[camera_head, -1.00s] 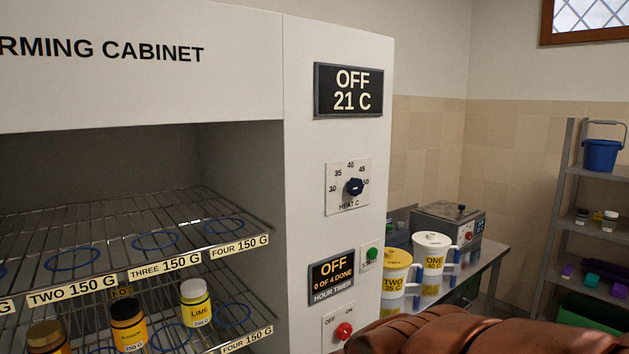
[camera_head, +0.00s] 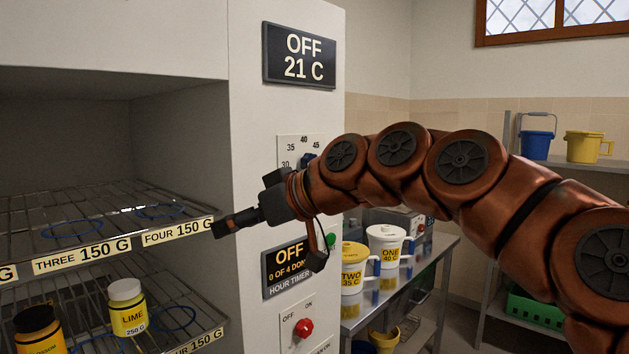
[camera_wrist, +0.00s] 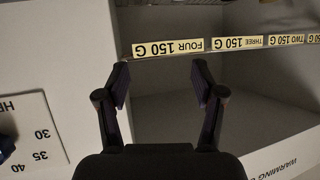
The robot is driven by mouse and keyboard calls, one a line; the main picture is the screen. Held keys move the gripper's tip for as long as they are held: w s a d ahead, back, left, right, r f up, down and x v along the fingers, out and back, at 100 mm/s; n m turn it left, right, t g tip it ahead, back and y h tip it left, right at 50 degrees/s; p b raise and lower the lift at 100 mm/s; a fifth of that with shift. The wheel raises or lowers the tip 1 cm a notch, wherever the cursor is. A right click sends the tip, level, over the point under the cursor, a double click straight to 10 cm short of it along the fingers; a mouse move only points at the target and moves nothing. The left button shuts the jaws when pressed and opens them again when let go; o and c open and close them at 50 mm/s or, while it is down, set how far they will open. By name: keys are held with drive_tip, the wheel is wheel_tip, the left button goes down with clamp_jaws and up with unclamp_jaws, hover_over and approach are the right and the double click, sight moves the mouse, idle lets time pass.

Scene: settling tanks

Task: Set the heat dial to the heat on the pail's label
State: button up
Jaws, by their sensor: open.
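The dark blue heat dial (camera_head: 308,160) sits on a white scale plate (camera_head: 288,150) on the cabinet front, partly behind my arm. Its pointer direction cannot be read. The plate (camera_wrist: 35,140) also shows upside down at the left of the wrist view, the dial cut off at the edge. A yellow-lidded pail (camera_head: 353,277) reads TWO, 35 C. A white-lidded pail (camera_head: 386,245) reads ONE, 40 C. My gripper (camera_head: 220,228) is open and empty, left of and below the dial, before the shelf edge. Its spread fingers (camera_wrist: 160,85) show in the wrist view.
The cabinet display (camera_head: 300,55) reads OFF, 21 C. An hour timer panel (camera_head: 288,268) and a red switch (camera_head: 303,327) are below the dial. Jars, including one marked LIME (camera_head: 127,305), stand on the lower wire shelf. A rack with a blue bucket (camera_head: 537,145) stands at right.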

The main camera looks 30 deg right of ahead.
drive_tip(key=w+d+r+m+t+h+b, duration=0.1)
drive_tip(key=d+r+t+b, duration=0.2)
drive_tip(key=d, duration=0.8)
drive_tip(key=w+d+r+m+t+h, duration=0.15)
drive_tip(key=d+r+t, duration=0.25)
drive_tip(key=d, duration=0.7)
drive_tip(key=p+x, duration=0.1)
drive_tip(key=x, duration=0.6)
drive_tip(key=shift+a, duration=0.2)
drive_tip(key=shift+f, duration=0.15)
drive_tip(key=c, duration=1.1)
